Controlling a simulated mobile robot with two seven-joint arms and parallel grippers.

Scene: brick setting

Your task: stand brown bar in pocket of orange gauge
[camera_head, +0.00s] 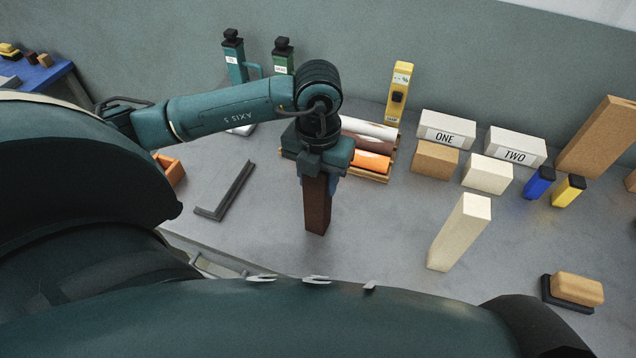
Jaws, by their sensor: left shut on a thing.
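The brown bar (317,208) is dark brown and hangs upright below my left gripper (320,178). The gripper points down and is shut on the bar's upper part, which its fingers partly hide. The bar's lower end is close to the grey table; I cannot tell whether it touches. An orange, box-like piece (172,170) shows at the left, partly hidden behind my arm; it may be the orange gauge, but no pocket can be made out. My right gripper is not in view.
A dark angle square (228,192) lies left of the bar. A wooden tray (388,172) with rolls is behind the gripper. Table between bar and cream block is clear.

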